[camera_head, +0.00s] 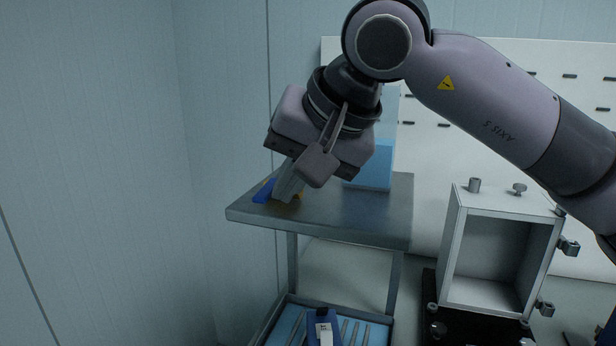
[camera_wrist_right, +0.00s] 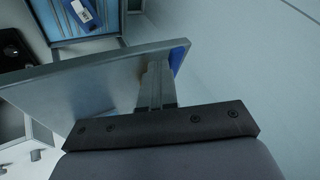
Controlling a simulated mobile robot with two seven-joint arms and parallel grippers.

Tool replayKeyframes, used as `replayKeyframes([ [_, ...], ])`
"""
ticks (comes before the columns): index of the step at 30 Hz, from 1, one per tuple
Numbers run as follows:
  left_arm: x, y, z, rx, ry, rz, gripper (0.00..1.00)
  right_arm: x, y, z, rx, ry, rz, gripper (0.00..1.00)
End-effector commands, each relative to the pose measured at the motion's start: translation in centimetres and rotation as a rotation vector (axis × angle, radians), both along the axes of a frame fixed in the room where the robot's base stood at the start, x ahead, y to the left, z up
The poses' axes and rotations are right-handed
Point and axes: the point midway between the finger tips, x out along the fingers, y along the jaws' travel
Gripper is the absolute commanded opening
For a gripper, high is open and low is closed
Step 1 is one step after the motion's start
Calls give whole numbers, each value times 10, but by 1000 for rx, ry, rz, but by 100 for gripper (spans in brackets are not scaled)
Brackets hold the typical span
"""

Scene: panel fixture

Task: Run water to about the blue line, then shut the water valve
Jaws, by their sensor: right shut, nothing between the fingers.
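A clear tank (camera_head: 372,172) stands on the grey shelf top (camera_head: 350,215), partly hidden behind my right arm. Light blue water shows in its lower part; I cannot make out the blue line. A blue part (camera_head: 264,191), perhaps the valve handle, lies at the shelf's left end, with a bit of yellow beside it. My right gripper (camera_head: 287,192) points down right beside the blue part, shut and empty; whether it touches is unclear. In the wrist view the shut fingers (camera_wrist_right: 157,82) cover part of the blue piece (camera_wrist_right: 179,58). My left gripper is not in view.
A lower tray (camera_head: 275,338) holds a blue-and-white device (camera_head: 323,328) and several thin rods. An open grey box (camera_head: 497,255) with knobs and latches stands at right. A white pegboard (camera_head: 480,80) is behind. Left of the shelf is free room up to the wall.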

Motion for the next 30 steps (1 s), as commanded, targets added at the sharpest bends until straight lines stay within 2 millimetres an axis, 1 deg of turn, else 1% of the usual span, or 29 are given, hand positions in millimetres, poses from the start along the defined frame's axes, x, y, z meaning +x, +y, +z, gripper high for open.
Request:
replayKeyframes([
  [3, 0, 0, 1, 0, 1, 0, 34, -2, 5, 0, 0, 1, 5, 0],
  [9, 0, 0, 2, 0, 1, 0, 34, -2, 9, -1, -1, 2, 5, 0],
  [30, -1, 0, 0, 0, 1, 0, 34, -4, 9, -1, -1, 3, 8, 0],
])
